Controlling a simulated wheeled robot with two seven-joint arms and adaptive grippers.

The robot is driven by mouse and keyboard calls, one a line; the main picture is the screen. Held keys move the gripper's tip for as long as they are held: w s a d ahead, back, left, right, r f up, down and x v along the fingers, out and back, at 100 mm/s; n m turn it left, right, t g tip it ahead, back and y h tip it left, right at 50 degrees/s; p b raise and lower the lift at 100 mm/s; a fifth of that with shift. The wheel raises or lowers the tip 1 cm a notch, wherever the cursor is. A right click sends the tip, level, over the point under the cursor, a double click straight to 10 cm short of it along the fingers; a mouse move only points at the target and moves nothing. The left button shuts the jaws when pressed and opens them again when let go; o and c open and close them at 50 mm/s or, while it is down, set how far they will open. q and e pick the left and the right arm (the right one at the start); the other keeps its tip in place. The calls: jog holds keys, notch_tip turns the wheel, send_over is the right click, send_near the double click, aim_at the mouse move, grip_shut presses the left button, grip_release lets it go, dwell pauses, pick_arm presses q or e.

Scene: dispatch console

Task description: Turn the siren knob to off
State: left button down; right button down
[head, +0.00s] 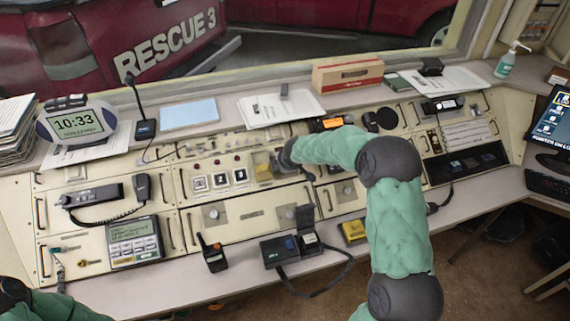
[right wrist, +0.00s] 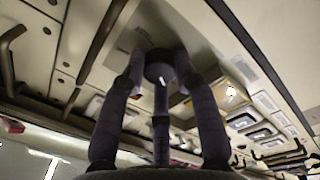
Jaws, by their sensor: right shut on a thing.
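The siren knob (right wrist: 160,66) is a dark round knob with a small white mark, seen on a cream panel in the right wrist view. The fingers of my right gripper (right wrist: 160,80) reach up around it and are shut on it. In the head view my right gripper (head: 283,160) is at the console's middle panel, right of the numbered square buttons, and hides the knob there. The lettering around the knob is too blurred to read. My left gripper is out of view; only a part of my left arm shows at the lower left.
A box (head: 347,73) and papers (head: 280,108) lie on the back ledge. A monitor (head: 552,122) stands at right.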

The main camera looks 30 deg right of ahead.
jog(key=shift+w+r, duration=0.2)
jog(key=shift+r, duration=0.05)
jog(key=c, duration=1)
grip_release()
jog(key=shift+a, duration=0.1)
jog(key=shift+o, duration=0.3)
jog(key=shift+a+f, duration=0.1)
jog(key=shift+s+f, duration=0.1)
jog(key=v, duration=1.2)
